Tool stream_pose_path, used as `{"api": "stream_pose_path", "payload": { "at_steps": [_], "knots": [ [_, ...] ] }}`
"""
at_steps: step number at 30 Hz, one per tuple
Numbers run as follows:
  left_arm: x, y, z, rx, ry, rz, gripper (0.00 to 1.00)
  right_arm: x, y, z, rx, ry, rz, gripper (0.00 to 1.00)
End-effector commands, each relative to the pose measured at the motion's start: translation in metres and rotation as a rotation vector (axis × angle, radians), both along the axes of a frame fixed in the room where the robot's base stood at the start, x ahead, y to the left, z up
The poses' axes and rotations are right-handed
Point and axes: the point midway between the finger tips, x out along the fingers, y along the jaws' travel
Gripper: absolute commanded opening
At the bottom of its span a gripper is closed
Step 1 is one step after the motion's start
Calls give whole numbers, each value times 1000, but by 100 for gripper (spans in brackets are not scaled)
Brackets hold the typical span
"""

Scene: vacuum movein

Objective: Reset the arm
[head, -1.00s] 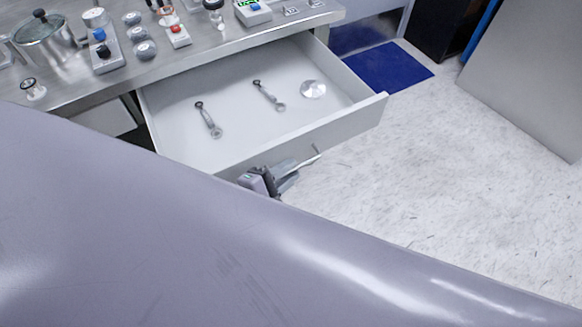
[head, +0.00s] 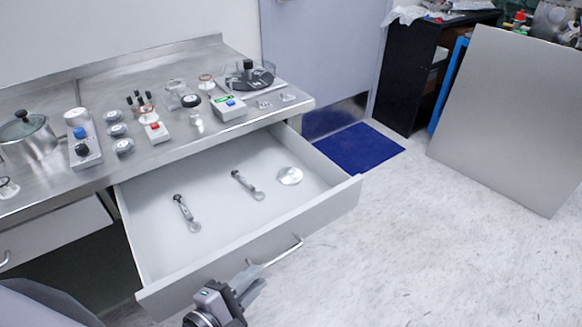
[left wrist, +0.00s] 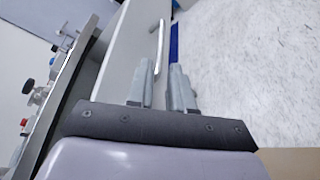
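My left gripper (head: 243,283) is in front of the open drawer (head: 322,204), near the metal drawer handle (head: 283,254). In the left wrist view the gripper's two fingers (left wrist: 163,88) are apart with a narrow gap and nothing between them. The handle (left wrist: 160,46) lies just beyond the fingertips there, and it looks free of them. A pale arm link of mine shows at the lower left of the head view. My right gripper is not in view.
The drawer holds two wrench-like tools (head: 187,214) and a round metal disc (head: 290,176). The steel bench (head: 160,172) carries a pot (head: 28,137) and several instruments. A blue mat (head: 358,150) lies on the floor. A grey panel (head: 510,115) stands at right. Floor on the right is clear.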

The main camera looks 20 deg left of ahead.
Motion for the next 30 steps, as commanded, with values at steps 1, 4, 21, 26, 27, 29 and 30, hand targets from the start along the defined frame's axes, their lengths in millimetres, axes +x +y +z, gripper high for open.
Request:
{"api": "stream_pose_path", "payload": {
  "at_steps": [1,4,21,26,27,29,30],
  "knots": [
    [0,0,0,0,0,0,21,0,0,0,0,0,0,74],
    [0,0,0,13,-2,-5,21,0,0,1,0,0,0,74],
    [-32,1,-31,1047,-151,-383,21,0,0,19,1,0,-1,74],
    [-43,10,-42,1412,-200,-547,21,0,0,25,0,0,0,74],
    [-46,12,-45,1494,-212,-587,21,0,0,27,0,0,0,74],
    [-49,16,-48,1610,-226,-647,21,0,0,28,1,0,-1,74],
    [-51,19,-50,1679,-236,-681,21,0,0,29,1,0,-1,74]
  ]
}}
